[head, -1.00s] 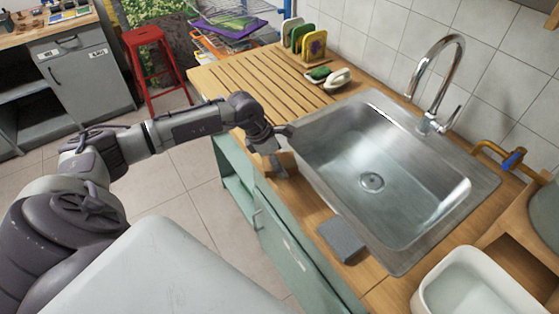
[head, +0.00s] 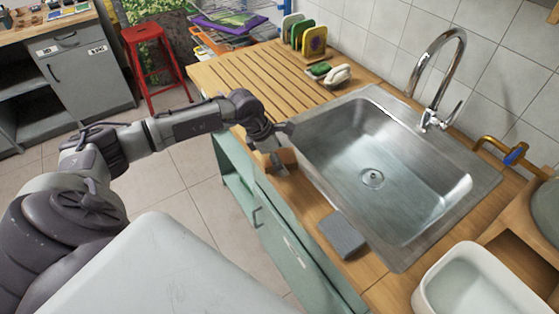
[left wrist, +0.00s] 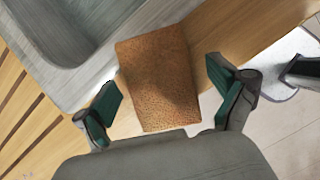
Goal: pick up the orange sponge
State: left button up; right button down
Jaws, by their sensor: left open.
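The orange sponge (head: 286,157) lies on the wooden counter at the near left edge of the sink. In the left wrist view the sponge (left wrist: 158,78) is a brown-orange block, its lower part between the two fingers. My left gripper (head: 279,147) is open at the sponge, pointing down at the counter edge. In the left wrist view its green-padded fingers (left wrist: 168,108) stand on either side of the sponge, with a visible gap on each side. My right gripper is in neither view.
The steel sink (head: 335,185) with its tap (head: 436,75) is right of the gripper. A grey block (head: 341,235) lies on the front counter strip. A white basin (head: 425,290) stands at lower right. The grooved drainboard (head: 245,80) is mostly clear.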

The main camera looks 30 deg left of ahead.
aim_at(286, 155)
pick_arm(q)
jog(key=c, duration=0.9)
jog(key=shift+r+p, duration=0.45)
jog(key=shift+p, duration=0.2)
notch_tip(286, 155, up, 4)
jog(key=shift+f+b, duration=0.1)
jog(key=shift+b, duration=1.15)
jog(key=s+d+r+b, duration=0.2)
jog(key=d+r, duration=0.4)
jog(key=d, duration=0.5)
jog(key=shift+s+r+b, duration=0.3)
jog(key=shift+s+r, duration=0.1)
jog(key=shift+s, duration=0.35)
